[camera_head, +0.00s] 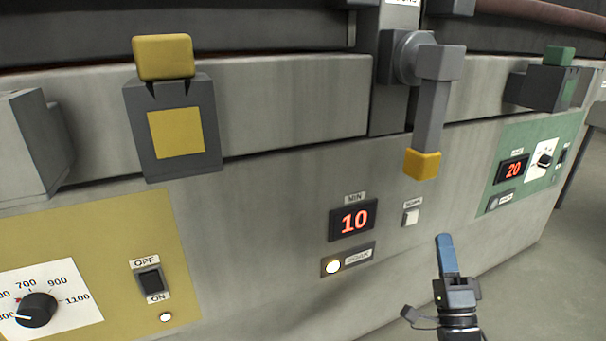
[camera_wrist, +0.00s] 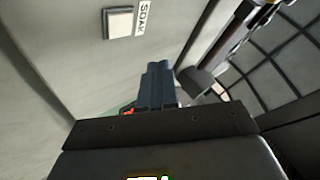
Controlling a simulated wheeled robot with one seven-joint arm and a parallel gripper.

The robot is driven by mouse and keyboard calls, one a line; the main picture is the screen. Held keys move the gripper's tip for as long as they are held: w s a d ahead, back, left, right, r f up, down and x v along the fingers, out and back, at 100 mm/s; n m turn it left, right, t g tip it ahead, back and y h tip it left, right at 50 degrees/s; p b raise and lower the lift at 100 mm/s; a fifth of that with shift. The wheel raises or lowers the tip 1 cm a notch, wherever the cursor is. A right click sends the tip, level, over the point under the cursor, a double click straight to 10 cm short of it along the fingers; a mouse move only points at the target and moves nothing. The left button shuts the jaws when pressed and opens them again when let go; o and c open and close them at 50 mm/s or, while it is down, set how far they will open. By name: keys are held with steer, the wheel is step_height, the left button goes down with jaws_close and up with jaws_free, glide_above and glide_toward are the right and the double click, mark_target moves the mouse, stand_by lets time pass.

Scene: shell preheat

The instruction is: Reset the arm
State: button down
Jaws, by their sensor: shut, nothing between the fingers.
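My gripper (camera_head: 446,245) is at the lower right of the head view, in front of the grey machine panel. Its blue-grey fingers are together, with nothing between them. In the wrist view the fingers of my gripper (camera_wrist: 157,75) point up the picture, close together. The white soak button (camera_head: 411,217) is on the panel, above and left of my gripper in the head view. It also shows in the wrist view (camera_wrist: 119,22), beside its SOAK label. My gripper looks apart from the button.
The grey lever (camera_head: 431,105) with a yellow end hangs above my gripper. A display (camera_head: 353,220) reads 10, with a lit lamp (camera_head: 333,267) below. The yellow panel (camera_head: 95,230) with dial and switch is at left. The green panel (camera_head: 538,160) reads 20. Bare floor (camera_head: 560,270) is at right.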

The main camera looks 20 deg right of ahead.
steer(key=s+a+f+n+g+y, duration=0.2)
steer(key=s+a+f+n, duration=0.15)
steer(key=s+a, duration=0.3)
steer(key=s+a+f+n+g+y, duration=0.1)
steer(key=s+a+f+n+y, duration=0.2)
steer(key=s+a, duration=0.35)
steer(key=s+a+r+n+g+y, duration=0.1)
steer(key=s+a+r+n+g, duration=0.2)
steer(key=s, duration=0.4)
steer(key=s+a+r+n+g+y, duration=0.1)
steer(key=s+a+n+y, duration=0.1)
steer(key=s+a+n, duration=0.35)
steer(key=s+a+r+n+g+y, duration=0.1)
steer(key=s+r+n+g, duration=0.3)
steer(key=s, duration=0.6)
step_height(320, 180, up, 23)
steer(key=t+p, duration=0.1)
steer(key=p, duration=2.4)
steer(key=shift+w+n+p, duration=0.15)
steer(key=shift+n+p, duration=0.25)
